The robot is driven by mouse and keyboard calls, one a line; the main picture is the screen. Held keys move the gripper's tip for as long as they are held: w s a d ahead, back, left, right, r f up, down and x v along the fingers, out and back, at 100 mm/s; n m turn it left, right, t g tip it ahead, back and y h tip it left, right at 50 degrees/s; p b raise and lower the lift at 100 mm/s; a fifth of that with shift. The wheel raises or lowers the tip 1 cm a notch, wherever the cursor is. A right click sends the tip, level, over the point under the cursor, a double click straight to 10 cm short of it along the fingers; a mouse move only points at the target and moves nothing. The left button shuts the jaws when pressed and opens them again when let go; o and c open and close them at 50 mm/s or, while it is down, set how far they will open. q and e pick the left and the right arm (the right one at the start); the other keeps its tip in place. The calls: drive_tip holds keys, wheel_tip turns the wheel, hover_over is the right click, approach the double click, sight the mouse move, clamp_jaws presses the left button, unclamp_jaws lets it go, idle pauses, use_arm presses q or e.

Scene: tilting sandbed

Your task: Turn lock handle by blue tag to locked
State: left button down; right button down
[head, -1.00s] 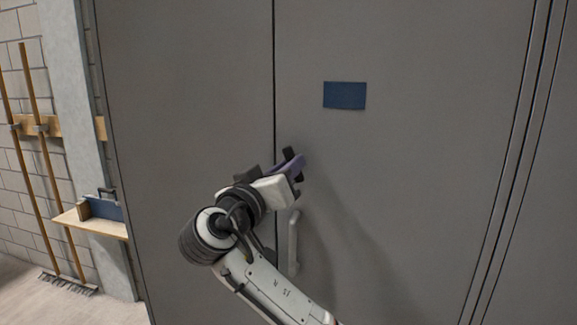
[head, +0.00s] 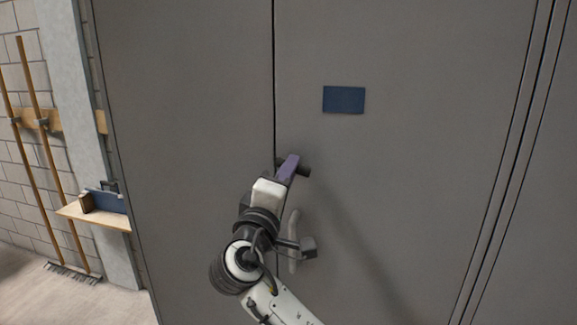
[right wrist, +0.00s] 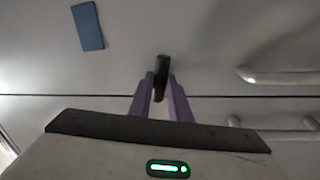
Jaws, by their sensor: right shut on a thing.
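The blue tag (head: 344,100) is a flat rectangle on the right grey door, and it also shows in the right wrist view (right wrist: 88,27). A small black lock handle (head: 305,170) sits on the door below and left of the tag, close to the door seam. In the head view it lies nearly level, its right end slightly lower. My right gripper (head: 290,167) has its purple fingers shut on the handle, which shows between the fingertips in the right wrist view (right wrist: 161,70). The fingers hide the handle's middle. My left gripper is out of view.
A pale pull handle (head: 293,232) stands upright on the door just below the lock handle, partly behind my right arm. A wooden shelf (head: 95,215) with a blue box is at left. Long-handled tools (head: 40,150) lean on the block wall.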

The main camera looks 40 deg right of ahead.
drive_tip(key=shift+n+t+y, duration=0.3)
drive_tip(key=shift+n, duration=1.6)
drive_tip(key=c, duration=1.6)
unclamp_jaws()
drive_tip(key=shift+c, duration=0.2)
drive_tip(key=b+v, duration=0.2)
drive_tip(key=v, duration=0.8)
drive_tip(key=shift+s, duration=0.2)
drive_tip(key=shift+f, duration=0.1)
